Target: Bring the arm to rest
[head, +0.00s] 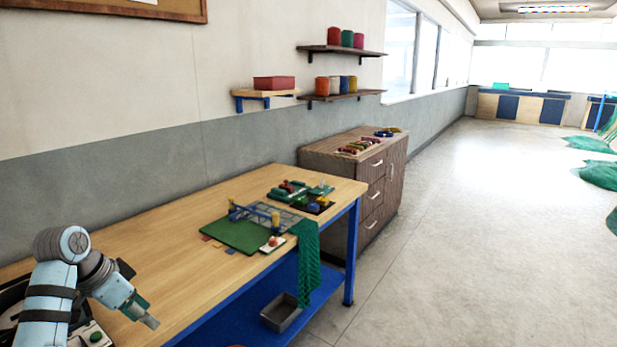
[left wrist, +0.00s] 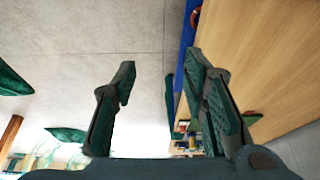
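My left arm comes in at the lower left of the head view. Its gripper (head: 143,312) is over the near end of the wooden workbench (head: 180,250). In the left wrist view the two dark fingers of the left gripper (left wrist: 163,85) stand wide apart with nothing between them. The bench edge and the pale floor show beyond the fingers. My right gripper is in neither view.
A green mat (head: 240,236), a green net (head: 307,262) hanging over the edge and small parts lie farther along the bench. A grey bin (head: 281,313) sits on the blue lower shelf (head: 235,318). A wooden drawer cabinet (head: 370,190) stands behind. The floor (head: 470,240) at right is mostly clear.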

